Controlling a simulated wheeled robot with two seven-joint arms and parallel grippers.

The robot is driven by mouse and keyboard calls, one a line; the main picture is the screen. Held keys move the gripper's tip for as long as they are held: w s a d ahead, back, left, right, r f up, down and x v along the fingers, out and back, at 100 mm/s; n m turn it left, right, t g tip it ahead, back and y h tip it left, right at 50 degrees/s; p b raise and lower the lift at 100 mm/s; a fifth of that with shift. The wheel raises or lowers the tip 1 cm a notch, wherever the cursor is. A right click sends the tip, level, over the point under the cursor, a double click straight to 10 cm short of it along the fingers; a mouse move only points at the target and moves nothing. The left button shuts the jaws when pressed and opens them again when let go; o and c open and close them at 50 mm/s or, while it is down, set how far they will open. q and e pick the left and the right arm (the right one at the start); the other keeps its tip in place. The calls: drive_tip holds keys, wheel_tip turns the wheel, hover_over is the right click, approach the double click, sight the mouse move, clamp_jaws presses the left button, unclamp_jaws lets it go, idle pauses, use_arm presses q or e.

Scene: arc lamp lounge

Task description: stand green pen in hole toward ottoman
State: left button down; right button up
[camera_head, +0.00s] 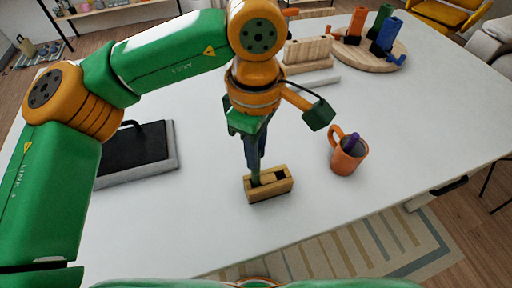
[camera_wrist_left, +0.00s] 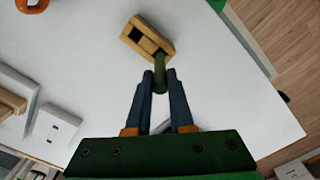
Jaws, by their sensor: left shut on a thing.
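The green pen (camera_wrist_left: 159,78) is held upright or nearly so in my left gripper (camera_head: 256,160), whose blue fingers are shut on it. The gripper also shows in the left wrist view (camera_wrist_left: 160,88). A small wooden block (camera_head: 272,191) with holes in its top stands on the white table below the gripper. The pen's lower end meets the left end of the block in the head view; I cannot tell how deep it sits in the hole there. The other hole is dark and empty in the wrist view of the block (camera_wrist_left: 163,43). My right gripper is not in view.
An orange mug (camera_head: 347,160) holding a purple thing stands right of the block. A black and grey pad (camera_head: 135,158) lies left. A wooden rack (camera_head: 308,52) and a round board (camera_head: 350,54) with colored holders stand at the back. The table (camera_head: 200,225) is clear around the block.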

use_arm(q)
drive_tip(key=shift+f+b, duration=1.85)
drive_tip(key=shift+f, duration=0.35)
drive_tip(key=c, duration=0.7)
unclamp_jaws()
drive_tip(key=shift+r, duration=0.1)
wheel_tip(320, 180, up, 7)
drive_tip(key=shift+r, duration=0.1)
